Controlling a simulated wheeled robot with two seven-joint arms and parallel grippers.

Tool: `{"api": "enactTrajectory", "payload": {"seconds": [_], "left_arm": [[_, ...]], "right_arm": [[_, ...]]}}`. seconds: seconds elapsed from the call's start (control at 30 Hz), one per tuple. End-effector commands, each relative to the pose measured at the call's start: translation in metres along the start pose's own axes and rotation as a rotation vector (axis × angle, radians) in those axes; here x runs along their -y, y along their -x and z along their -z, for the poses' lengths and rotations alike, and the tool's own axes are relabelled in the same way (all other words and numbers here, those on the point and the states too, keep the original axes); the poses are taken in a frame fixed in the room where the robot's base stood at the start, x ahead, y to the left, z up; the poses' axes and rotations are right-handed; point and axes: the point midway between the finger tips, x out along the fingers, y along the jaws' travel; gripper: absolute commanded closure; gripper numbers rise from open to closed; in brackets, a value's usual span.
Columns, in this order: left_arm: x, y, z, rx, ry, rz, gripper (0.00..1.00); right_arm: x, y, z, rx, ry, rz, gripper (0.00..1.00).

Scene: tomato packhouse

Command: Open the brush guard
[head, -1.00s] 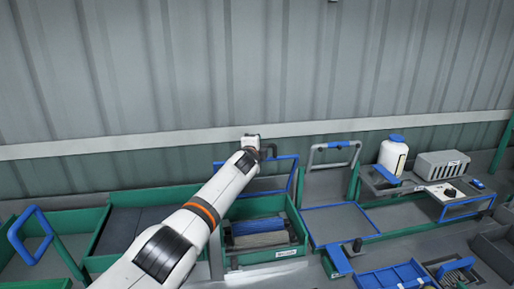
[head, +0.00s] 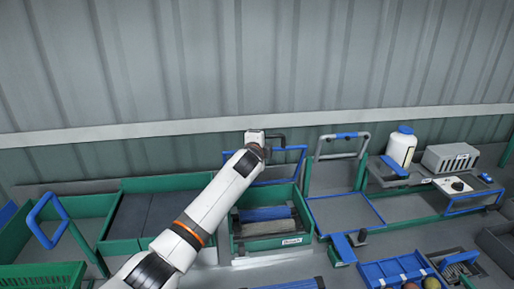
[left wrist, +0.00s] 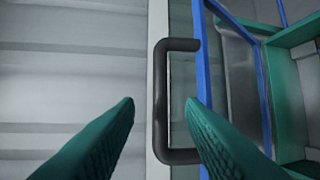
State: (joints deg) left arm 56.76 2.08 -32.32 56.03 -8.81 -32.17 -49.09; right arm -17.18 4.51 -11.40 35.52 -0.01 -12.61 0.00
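The brush guard is a blue-edged frame (head: 291,179) standing tilted up at the back of a green bin (head: 295,220) that holds blue and grey brush rollers (head: 265,214). A black C-shaped handle (left wrist: 163,100) shows in the left wrist view beside the blue edge (left wrist: 208,60). My left gripper (left wrist: 160,101) is open, its two green fingers on either side of the handle's long bar with visible gaps. In the head view my left arm reaches over the bin to the guard, and its fingertips are hidden. My right gripper is not in view.
A blue crate (head: 375,272) holds round fruit. Green bins lie left; a corrugated wall stands behind.

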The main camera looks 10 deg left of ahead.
Motion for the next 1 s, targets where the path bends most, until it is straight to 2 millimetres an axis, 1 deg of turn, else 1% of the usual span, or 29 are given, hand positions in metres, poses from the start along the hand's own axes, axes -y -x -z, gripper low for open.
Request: {"api": "enactTrajectory", "payload": {"seconds": [0.03,0.2,0.3,0.43,0.6,1.0], "left_arm": [[0.001,0.007,0.0,0.002,-0.001,-0.001,0.64],[0.002,0.031,0.001,0.001,0.0,-0.001,0.64],[0.002,0.044,0.0,0.001,0.0,-0.001,0.64],[0.002,0.056,0.0,0.001,0.0,0.0,0.64],[0.001,0.064,0.0,0.001,0.0,0.0,0.64],[0.0,0.064,0.0,0.001,0.0,0.001,0.64]], "right_arm": [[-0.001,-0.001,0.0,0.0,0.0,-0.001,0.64],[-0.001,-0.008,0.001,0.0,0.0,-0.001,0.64],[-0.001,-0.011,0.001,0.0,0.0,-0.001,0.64],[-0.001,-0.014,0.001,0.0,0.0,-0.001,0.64],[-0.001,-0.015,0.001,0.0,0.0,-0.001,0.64],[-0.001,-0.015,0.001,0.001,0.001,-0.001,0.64]]}}
